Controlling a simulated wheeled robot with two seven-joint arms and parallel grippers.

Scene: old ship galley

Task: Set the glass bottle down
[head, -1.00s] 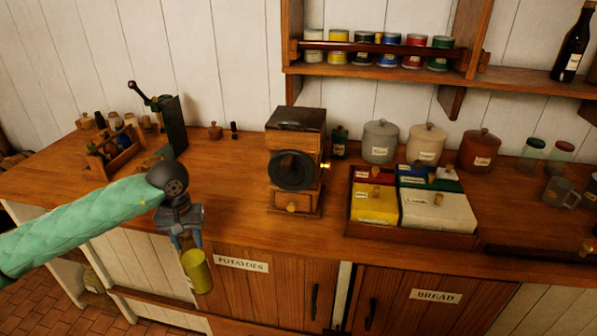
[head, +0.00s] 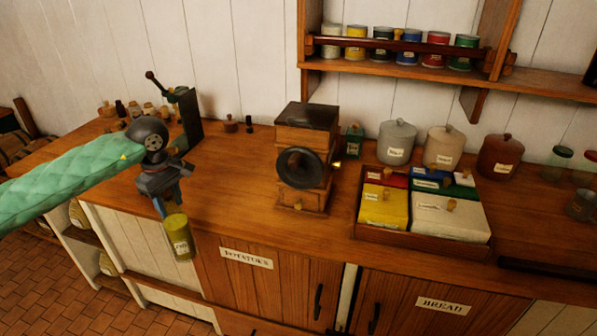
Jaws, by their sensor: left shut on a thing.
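My left gripper (head: 165,207) is shut on an olive-yellow cylinder (head: 180,238) with a small label. The cylinder hangs nearly upright just under the fingers. It looks more like a tin than a bottle, and I cannot tell whether it is glass. In the view it overlaps the counter's front edge and the pale cupboard front below, and seems to be in the air. A small dark green bottle (head: 353,140) stands on the wooden counter (head: 235,180), behind the coffee grinder. My right gripper is not in view.
The coffee grinder (head: 303,150) stands mid-counter. To its right are a wooden box (head: 425,245) of colored containers and several lidded canisters (head: 397,142). A dark upright plate (head: 187,120) stands behind my left gripper. The counter between gripper and grinder is clear.

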